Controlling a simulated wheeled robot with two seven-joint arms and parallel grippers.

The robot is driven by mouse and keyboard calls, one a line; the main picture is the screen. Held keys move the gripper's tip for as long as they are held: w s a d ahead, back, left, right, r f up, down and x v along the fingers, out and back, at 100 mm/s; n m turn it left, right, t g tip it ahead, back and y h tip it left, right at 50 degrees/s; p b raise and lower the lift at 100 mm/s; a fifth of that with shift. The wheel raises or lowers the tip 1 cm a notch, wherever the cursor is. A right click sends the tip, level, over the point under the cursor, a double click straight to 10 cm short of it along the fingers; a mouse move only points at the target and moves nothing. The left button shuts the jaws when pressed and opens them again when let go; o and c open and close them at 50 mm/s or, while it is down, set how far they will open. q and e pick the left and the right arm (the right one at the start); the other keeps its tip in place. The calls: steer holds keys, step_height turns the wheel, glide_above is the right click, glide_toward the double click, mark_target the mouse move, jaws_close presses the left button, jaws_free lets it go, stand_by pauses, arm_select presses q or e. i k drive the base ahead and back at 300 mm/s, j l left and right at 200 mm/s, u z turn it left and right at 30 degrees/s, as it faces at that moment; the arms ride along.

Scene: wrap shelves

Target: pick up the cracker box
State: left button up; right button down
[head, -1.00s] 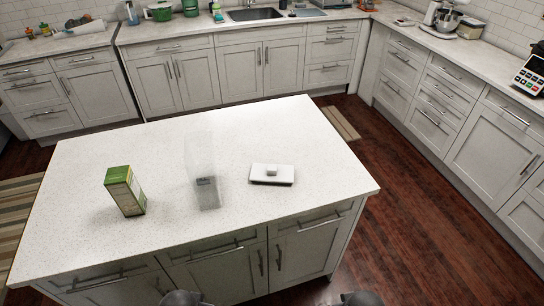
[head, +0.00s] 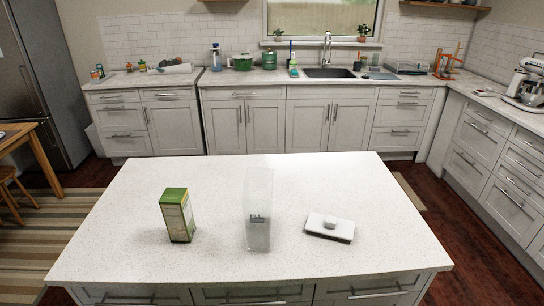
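The cracker box is most likely the upright green and cream carton (head: 177,216) on the left part of the white island top (head: 330,190); its print is too small to read. A tall clear container (head: 258,212) stands to its right, in the middle of the island. A flat white slab with a dark edge and a small white knob (head: 330,227) lies further right, apart from the container. Neither of my grippers is in the head view.
Bare island top surrounds the carton. Back counters hold a green pot (head: 242,62), a sink (head: 328,73) and a stand mixer (head: 526,85). A wooden table (head: 28,150) and a fridge (head: 45,75) stand at the left. Dark floor runs between island and cabinets.

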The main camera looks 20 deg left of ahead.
mark_target(175, 203)
steer(key=k+j+u, duration=0.1)
steer(key=j+u, duration=0.2)
steer(key=j, duration=0.65)
steer(key=j+u, duration=0.3)
steer(key=j, duration=0.6)
